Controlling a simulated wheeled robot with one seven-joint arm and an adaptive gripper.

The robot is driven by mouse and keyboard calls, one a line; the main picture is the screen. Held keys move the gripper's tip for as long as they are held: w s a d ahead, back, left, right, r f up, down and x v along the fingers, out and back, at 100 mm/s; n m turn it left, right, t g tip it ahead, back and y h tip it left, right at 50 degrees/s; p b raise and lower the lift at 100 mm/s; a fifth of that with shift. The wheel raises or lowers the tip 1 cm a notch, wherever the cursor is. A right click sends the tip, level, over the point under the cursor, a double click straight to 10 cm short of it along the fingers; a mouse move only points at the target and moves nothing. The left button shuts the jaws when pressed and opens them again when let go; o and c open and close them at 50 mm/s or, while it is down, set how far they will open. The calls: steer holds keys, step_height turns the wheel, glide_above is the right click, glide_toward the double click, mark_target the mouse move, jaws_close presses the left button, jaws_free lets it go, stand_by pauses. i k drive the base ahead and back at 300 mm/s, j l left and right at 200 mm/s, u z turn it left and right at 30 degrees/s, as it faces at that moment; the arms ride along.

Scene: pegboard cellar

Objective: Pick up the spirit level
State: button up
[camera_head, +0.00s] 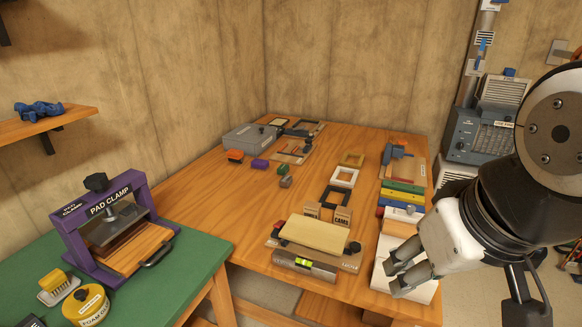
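The spirit level (304,263) is a short grey-brown bar with a bright yellow-green vial in its middle. It lies along the front edge of the wooden table, just in front of a base carrying a cream block. My gripper (394,279) comes in from the right, over a pale board near the table's front right corner. It is to the right of the spirit level and apart from it. Its two grey fingers show a gap with nothing between them.
The cream block (315,234) sits close behind the level. Small frames (344,177), coloured strips (403,186) and a grey box (249,137) stand farther back. A purple pad clamp (73,234) is on the green table at left. The wooden table's left middle is clear.

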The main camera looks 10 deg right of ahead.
mark_target(325, 272)
steer(key=i+l, duration=0.35)
steer(key=k+j, duration=1.1)
steer(key=i+l, duration=0.4)
steer(key=i, duration=0.2)
steer(key=i+l, duration=0.45)
steer(key=i, duration=0.15)
